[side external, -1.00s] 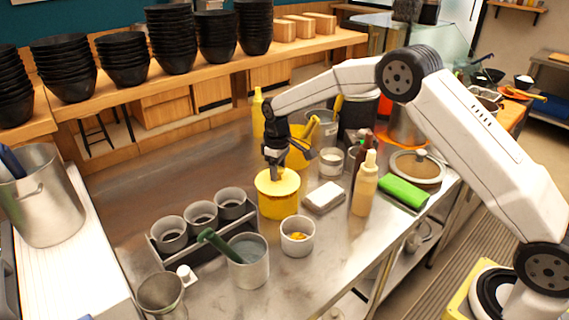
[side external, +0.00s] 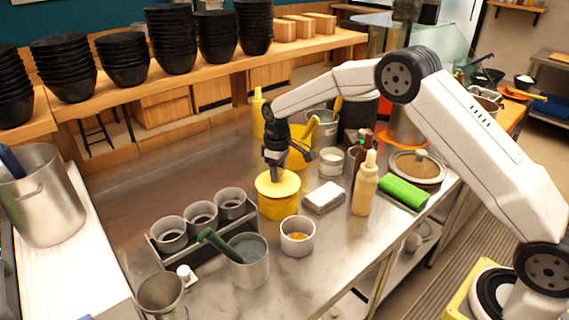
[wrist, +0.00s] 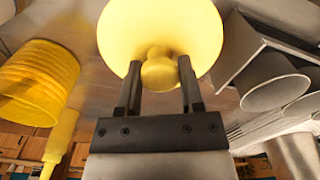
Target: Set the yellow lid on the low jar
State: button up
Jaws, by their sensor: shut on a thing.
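The yellow lid (side external: 278,184) is at the top of the low yellow jar (side external: 278,207) in the side view. It looks level and lined up with the jar, and I cannot tell whether it rests fully on the rim. My gripper (side external: 276,172) is above the lid, pointing down. In the wrist view, my gripper (wrist: 160,82) has its two fingers on either side of the lid's round knob (wrist: 160,72), shut on it. The lid (wrist: 160,25) hides the jar in that view.
A white block (side external: 324,196) and a cup of yellow bits (side external: 297,236) stand close to the jar. A rack of grey cups (side external: 203,232) is to the left. A yellow ribbed container (side external: 301,150) stands behind, and a tan bottle (side external: 365,186) to the right.

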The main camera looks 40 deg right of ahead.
jog(key=shift+f, duration=0.55)
dwell(0.4)
jog(key=o, duration=1.2)
jog(key=shift+c, duration=0.2)
jog(key=shift+r, duration=0.1)
jog(key=shift+r, duration=2.85)
jog(key=shift+s+r, duration=0.1)
